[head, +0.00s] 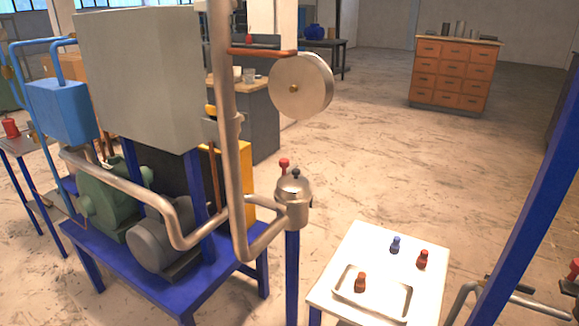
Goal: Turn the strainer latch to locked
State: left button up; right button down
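A metal strainer pot (292,207) with a domed lid stands on a blue post, joined to the pipework on its left. A small dark knob (296,174) tops the lid. A red-knobbed handle (284,164) rises just behind and left of the lid; it looks like the latch, and it points upward. Its lower end is hidden behind the lid, and I cannot tell whether it is locked. Neither of my grippers shows in the head view.
A pump frame (205,270) with bent metal pipes (237,180) stands left of the strainer. A white table (345,248) at front right holds a tray (407,300) and small red and blue pieces. A slanted blue post (520,235) crosses the right side. Open floor lies behind.

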aim_at(283, 163)
jog(key=i+j+z, duration=0.45)
jog(key=j, duration=0.25)
jog(key=i+j+z, duration=0.2)
jog(key=i+j, duration=0.1)
jog(key=j, duration=0.1)
